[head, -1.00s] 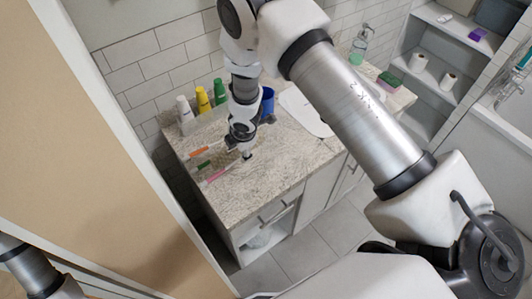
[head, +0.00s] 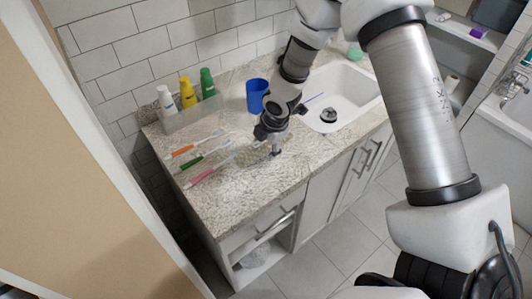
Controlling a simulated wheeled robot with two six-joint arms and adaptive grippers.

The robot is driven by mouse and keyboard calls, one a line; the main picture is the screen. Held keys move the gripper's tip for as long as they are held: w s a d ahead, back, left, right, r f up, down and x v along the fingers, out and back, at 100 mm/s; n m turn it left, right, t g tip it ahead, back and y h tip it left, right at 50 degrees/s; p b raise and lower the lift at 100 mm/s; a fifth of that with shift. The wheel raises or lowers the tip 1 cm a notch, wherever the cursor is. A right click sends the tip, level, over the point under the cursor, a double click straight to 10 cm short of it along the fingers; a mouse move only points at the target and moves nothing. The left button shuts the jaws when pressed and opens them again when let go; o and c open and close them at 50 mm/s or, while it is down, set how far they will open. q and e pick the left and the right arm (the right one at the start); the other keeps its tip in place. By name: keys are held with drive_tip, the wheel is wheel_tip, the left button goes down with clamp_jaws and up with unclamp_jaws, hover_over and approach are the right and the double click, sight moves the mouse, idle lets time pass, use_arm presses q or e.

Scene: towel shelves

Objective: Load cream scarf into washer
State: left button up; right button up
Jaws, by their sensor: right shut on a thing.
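No cream scarf and no washer can be made out in the head view. My right gripper (head: 274,152) points down low over the stone counter (head: 235,205), in front of the blue cup (head: 257,96). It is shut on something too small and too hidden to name. A pink-handled toothbrush (head: 200,177) lies to its left, with a green one (head: 192,161) and an orange one (head: 183,151) behind it. A thin purple stick (head: 315,98) shows to the right of the gripper by the sink. My left gripper is out of view.
A tray (head: 190,117) with white, yellow and green bottles stands at the back left. A white sink (head: 352,92) is at the right. A pale item (head: 253,258) sits in the open space below the counter. The counter's front is clear.

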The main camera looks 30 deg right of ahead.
drive_tip(key=shift+w, duration=0.15)
drive_tip(key=shift+f, duration=0.2)
drive_tip(key=o, duration=1.3)
drive_tip(key=shift+c, duration=0.2)
drive_tip(key=shift+r, duration=0.1)
